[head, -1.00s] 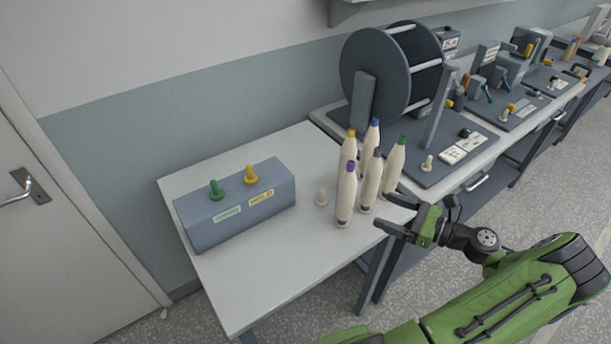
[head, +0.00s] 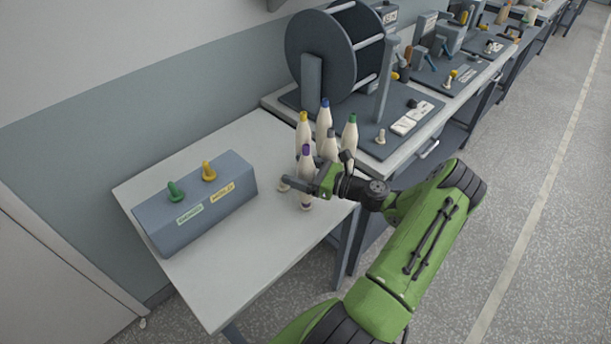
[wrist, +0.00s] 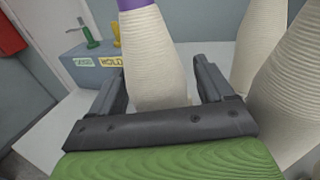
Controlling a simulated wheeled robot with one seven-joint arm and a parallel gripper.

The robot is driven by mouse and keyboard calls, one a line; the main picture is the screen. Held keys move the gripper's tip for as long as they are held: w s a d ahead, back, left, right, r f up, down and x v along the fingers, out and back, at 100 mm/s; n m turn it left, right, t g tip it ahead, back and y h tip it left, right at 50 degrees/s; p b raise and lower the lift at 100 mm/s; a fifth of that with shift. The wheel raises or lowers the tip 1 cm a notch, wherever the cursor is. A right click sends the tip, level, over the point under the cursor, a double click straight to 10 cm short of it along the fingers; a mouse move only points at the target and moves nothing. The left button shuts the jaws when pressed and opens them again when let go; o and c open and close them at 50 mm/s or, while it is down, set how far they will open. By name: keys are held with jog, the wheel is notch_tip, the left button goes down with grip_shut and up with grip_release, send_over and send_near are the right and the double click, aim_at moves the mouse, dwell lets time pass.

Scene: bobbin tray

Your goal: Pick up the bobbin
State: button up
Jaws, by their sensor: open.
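Several cream bobbins with coloured tips stand upright in a cluster on the white table (head: 240,270). The purple-tipped bobbin (head: 306,159) is the front one. In the wrist view the purple-tipped bobbin (wrist: 152,55) stands between the two fingers of my gripper (wrist: 158,90), which is open around it; I cannot tell whether either finger touches it. In the head view my gripper (head: 296,186) covers the middle of this bobbin. Behind it stand a yellow-tipped bobbin (head: 303,132), a blue-tipped one (head: 324,122), a green-tipped one (head: 349,133) and a grey-tipped one (head: 330,146).
A blue-grey box (head: 200,208) with a green peg (head: 175,190) and a yellow peg (head: 209,170) stands at the table's left. Other bobbins stand close on the gripper's right in the wrist view. A large reel (head: 320,60) stands behind. The front of the table is clear.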

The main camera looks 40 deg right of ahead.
jog(key=shift+s, duration=0.1)
jog(key=shift+c, duration=0.9)
jog(key=c, duration=0.9)
